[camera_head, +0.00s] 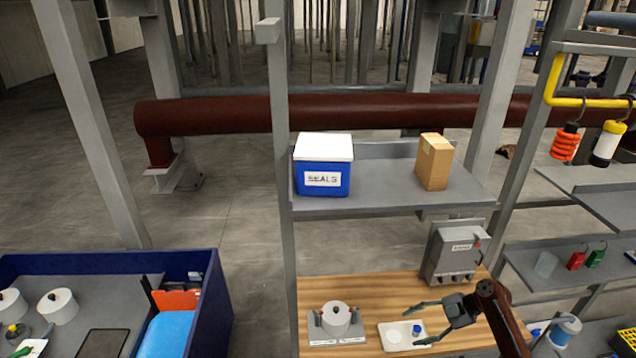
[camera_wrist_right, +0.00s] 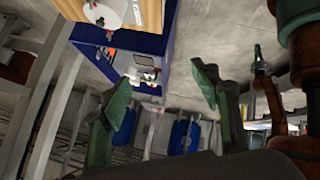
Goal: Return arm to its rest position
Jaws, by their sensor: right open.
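My right gripper (camera_head: 428,324) reaches in from the lower right over the wooden worktop (camera_head: 375,288). Its two dark fingers are spread apart with nothing held between them. They appear close to a white tray (camera_head: 395,338) that holds a pale round disc and a small blue-capped item (camera_head: 417,330). The height of the fingers above the tray is hard to tell. In the right wrist view the same gripper (camera_wrist_right: 160,88) shows two greenish fingers wide apart and empty.
A grey fixture with a white round part (camera_head: 336,318) stands left of the tray. A grey control box (camera_head: 452,255) stands behind the gripper. The shelf above holds a blue SEALS box (camera_head: 322,182) and a carton (camera_head: 434,162). A blue-walled bin (camera_head: 215,300) stands at left.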

